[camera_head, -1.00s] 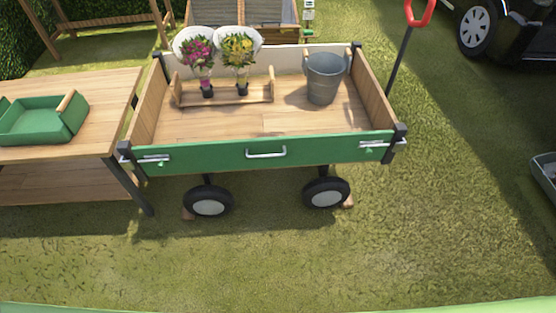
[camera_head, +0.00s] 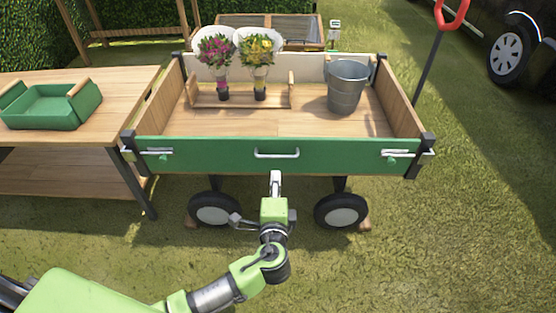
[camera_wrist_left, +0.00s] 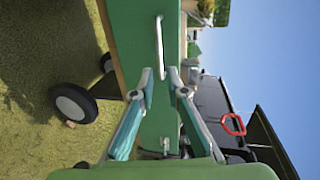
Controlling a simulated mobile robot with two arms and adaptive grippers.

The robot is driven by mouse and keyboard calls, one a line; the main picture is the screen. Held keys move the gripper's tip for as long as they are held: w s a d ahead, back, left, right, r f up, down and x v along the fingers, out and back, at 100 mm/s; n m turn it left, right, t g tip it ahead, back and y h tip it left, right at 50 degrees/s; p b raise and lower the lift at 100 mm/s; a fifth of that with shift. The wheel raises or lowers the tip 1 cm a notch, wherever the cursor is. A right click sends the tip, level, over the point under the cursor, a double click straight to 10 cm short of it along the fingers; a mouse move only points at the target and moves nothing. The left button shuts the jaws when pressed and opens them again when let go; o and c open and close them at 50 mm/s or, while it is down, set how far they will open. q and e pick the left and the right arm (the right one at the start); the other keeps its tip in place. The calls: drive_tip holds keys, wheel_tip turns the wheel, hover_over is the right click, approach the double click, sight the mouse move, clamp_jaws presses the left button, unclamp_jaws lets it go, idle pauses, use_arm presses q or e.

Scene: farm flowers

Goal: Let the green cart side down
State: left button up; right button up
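The green cart side (camera_head: 220,156) stands upright along the near edge of the cart. A pale bar handle (camera_head: 277,153) is at its middle, with metal latches at the left end (camera_head: 158,154) and right end (camera_head: 400,154). My left gripper (camera_head: 276,176) is just below the handle, in front of the side. In the left wrist view the picture is turned, and the left gripper's two fingers (camera_wrist_left: 161,77) are spread, with the handle (camera_wrist_left: 159,47) ahead of the gap and nothing between them. Contact with the side cannot be told. My right gripper is not in view.
The cart holds a metal bucket (camera_head: 346,87) and a wooden rack (camera_head: 243,98) with two bouquets. A wooden table (camera_head: 90,155) with a green tray (camera_head: 52,107) stands close at left. Open grass (camera_head: 460,230) lies in front and right.

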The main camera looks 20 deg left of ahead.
sight(276, 157)
use_arm(q)
drive_tip(key=shift+b+x, duration=0.9)
drive_tip(key=shift+x, duration=5.5)
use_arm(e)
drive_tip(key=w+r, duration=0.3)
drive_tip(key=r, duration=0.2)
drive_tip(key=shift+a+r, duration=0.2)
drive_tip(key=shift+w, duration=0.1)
use_arm(q)
clamp_jaws()
drive_tip(key=shift+f, duration=0.1)
